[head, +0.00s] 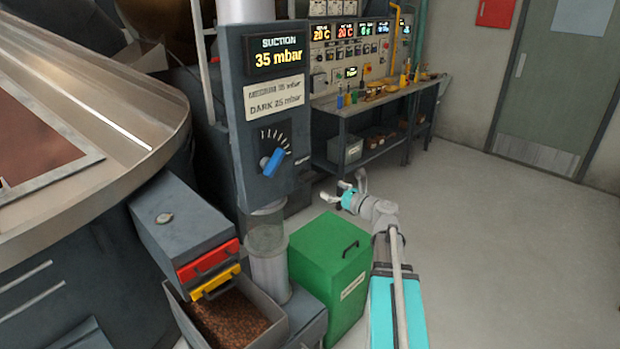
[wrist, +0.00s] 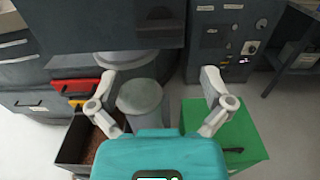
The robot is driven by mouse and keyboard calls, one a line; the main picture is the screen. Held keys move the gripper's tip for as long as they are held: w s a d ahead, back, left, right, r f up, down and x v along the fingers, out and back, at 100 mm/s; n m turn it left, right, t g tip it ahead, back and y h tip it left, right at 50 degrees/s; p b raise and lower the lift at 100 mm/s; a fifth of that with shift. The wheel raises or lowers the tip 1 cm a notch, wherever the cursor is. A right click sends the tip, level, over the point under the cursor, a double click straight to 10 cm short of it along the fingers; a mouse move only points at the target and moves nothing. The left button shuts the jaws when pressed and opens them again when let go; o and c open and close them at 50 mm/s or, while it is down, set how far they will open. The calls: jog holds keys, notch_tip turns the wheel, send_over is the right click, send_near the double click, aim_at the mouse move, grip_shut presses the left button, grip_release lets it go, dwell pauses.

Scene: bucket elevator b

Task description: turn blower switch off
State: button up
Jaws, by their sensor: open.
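My gripper (head: 347,193) is open and empty, held in the air above the green bin. In the wrist view its two fingers stand wide apart (wrist: 158,80). A dark cabinet face (wrist: 212,45) in the upper right of the wrist view carries small labels, a round knob or switch (wrist: 250,47) and a lit purple indicator (wrist: 243,60). The labels are too small to read, so I cannot tell which control is the blower switch. The gripper touches none of them. In the head view this cabinet face is not clearly seen.
A suction panel (head: 262,100) reads 35 mbar and has a blue-handled dial (head: 271,162). The green bin (head: 328,265) stands below my gripper. Red (head: 208,260) and yellow (head: 215,283) handles sit above a bean tray (head: 275,308). A workbench (head: 378,100) stands behind; floor at right is clear.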

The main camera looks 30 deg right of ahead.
aim_at(312, 178)
jog(key=x, duration=1)
jog(key=c, duration=0.7)
jog(key=shift+d, duration=0.1)
jog(key=shift+c, duration=0.6)
